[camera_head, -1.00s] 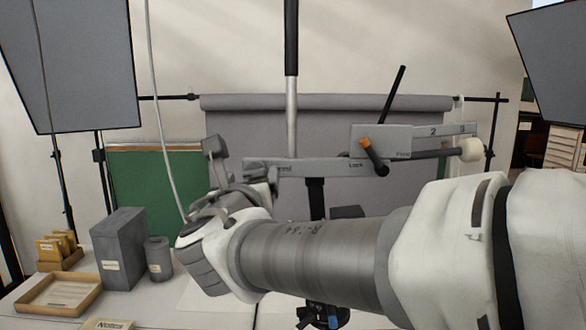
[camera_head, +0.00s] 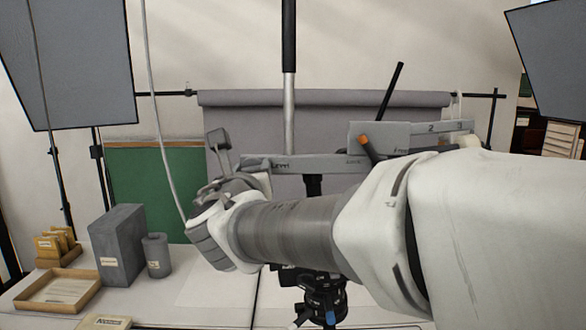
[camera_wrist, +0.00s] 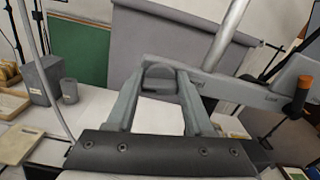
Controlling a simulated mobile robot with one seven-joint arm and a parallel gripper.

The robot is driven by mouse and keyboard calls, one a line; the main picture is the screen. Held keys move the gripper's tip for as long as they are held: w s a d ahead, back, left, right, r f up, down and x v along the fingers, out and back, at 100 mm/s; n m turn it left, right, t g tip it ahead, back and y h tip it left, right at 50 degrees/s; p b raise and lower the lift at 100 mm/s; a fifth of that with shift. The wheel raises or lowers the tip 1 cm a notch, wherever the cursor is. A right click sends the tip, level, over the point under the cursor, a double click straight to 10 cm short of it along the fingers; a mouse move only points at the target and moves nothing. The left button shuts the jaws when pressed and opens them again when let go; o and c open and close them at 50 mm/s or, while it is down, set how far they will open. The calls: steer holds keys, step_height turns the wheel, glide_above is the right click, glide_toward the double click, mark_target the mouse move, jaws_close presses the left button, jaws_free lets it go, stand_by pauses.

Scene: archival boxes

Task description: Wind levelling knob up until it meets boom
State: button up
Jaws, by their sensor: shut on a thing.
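The grey levelling knob (camera_wrist: 159,76) sits between the two fingertips of my gripper (camera_wrist: 158,84) in the wrist view. My gripper is shut on it. The grey boom (camera_wrist: 230,88) runs to the right from just beside the knob. In the head view the boom (camera_head: 320,162) carries a "Level" label near its left end. My wrist and gripper (camera_head: 232,172) are at that left end and hide the knob there. The frames do not clearly show whether the knob touches the boom.
An orange-tipped lever (camera_head: 366,146) stands on the boom to the right. A pale column (camera_head: 289,110) rises behind. A grey box (camera_head: 118,248), a canister (camera_head: 157,256) and a shallow tray (camera_head: 62,308) stand on the table at left. A thin cable (camera_head: 162,130) hangs close to my gripper.

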jaws_close()
steer(key=shift+f+m+b, duration=0.2)
steer(key=shift+m+b, duration=0.1)
steer(key=shift+b, duration=0.3)
steer(key=m+b, duration=0.1)
steer(key=b, duration=0.2)
steer(key=shift+d+f+m, duration=0.15)
steer(key=shift+m, duration=0.25)
steer(key=m+b, duration=0.3)
steer(key=shift+b, duration=0.3)
steer(key=shift+r+m+b, duration=0.2)
steer(key=shift+m+b, duration=0.7)
steer(key=shift+b, duration=0.05)
